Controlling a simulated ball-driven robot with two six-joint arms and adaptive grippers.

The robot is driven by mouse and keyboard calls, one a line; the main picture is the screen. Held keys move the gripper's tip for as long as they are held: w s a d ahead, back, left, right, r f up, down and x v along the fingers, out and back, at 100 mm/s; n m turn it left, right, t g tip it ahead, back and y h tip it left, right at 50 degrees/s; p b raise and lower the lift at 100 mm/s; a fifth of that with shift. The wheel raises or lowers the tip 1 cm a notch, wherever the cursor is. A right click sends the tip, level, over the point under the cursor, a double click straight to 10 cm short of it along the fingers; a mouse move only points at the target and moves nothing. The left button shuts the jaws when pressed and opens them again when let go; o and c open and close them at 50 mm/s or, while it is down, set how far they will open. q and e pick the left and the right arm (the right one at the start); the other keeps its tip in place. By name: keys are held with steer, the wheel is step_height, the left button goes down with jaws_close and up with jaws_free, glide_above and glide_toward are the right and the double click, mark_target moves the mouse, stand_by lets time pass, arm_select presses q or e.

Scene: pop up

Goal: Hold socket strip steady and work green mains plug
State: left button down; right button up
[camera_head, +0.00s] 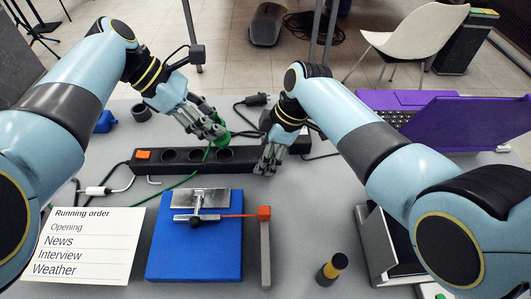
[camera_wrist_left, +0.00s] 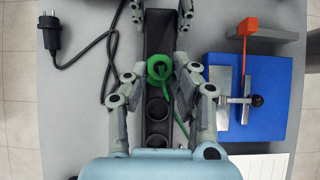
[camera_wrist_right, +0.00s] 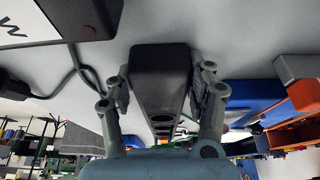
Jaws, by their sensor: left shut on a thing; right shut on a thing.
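The black socket strip (camera_head: 185,167) lies on the grey table, with an orange switch (camera_head: 143,155) at its left end and round sockets along its top. The green mains plug (camera_head: 222,137) is over the strip's right half; its green cord trails left across the strip. My left gripper (camera_head: 216,134) is shut on the plug. In the left wrist view the plug (camera_wrist_left: 160,67) shows between the fingers, with two open sockets below it. I cannot tell whether it touches the strip. My right gripper (camera_head: 268,160) is shut on the strip's right end, seen between its fingers in the right wrist view (camera_wrist_right: 162,65).
A printed card (camera_head: 85,240) lies front left. A black plug (camera_head: 254,100) lies behind. A purple laptop (camera_head: 460,125) stands right.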

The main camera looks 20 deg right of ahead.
steer(key=shift+s+f, duration=0.1)
steer(key=o, duration=1.6)
arm_select(q)
steer(key=v, duration=0.8)
steer(key=shift+w+a+f, duration=0.2)
steer(key=shift+a+f, duration=0.05)
steer(key=shift+a, duration=0.25)
arm_select(e)
steer(key=shift+o, duration=0.2)
steer(key=v, duration=1.2)
